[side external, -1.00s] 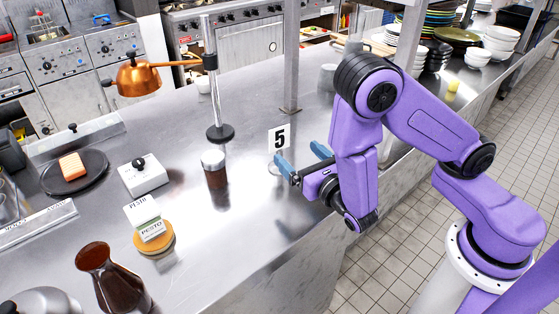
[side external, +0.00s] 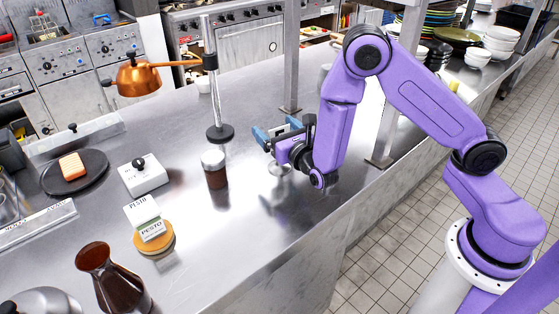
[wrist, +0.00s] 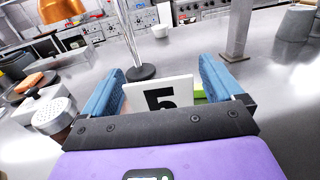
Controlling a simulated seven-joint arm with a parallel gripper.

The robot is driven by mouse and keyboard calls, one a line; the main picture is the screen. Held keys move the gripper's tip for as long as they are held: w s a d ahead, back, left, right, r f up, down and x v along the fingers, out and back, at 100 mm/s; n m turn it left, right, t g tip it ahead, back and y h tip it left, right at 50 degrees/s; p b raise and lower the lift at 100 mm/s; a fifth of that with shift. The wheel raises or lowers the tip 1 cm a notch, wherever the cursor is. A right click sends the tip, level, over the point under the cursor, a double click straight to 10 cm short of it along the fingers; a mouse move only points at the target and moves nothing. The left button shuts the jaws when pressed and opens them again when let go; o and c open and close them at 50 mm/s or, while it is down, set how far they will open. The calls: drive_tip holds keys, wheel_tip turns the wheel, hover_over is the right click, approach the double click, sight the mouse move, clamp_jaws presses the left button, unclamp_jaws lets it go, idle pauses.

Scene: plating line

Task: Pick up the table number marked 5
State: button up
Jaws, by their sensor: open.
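The table number is a white card with a black 5 (wrist: 160,96), upright between my two blue fingers in the wrist view. Its lower part is hidden by the gripper's dark front bar. My gripper (side external: 277,128) is open, one finger on either side of the card. The wrist view shows the fingers (wrist: 157,68) apart, with gaps beside the card.
A shaker jar (side external: 214,168) stands just left of my gripper. The heat lamp's stand (side external: 220,133) is behind it, and a steel post (side external: 291,60) rises further back.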

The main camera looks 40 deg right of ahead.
drive_tip(key=shift+w, duration=0.1)
drive_tip(key=c, duration=1.5)
drive_tip(key=shift+r, duration=0.15)
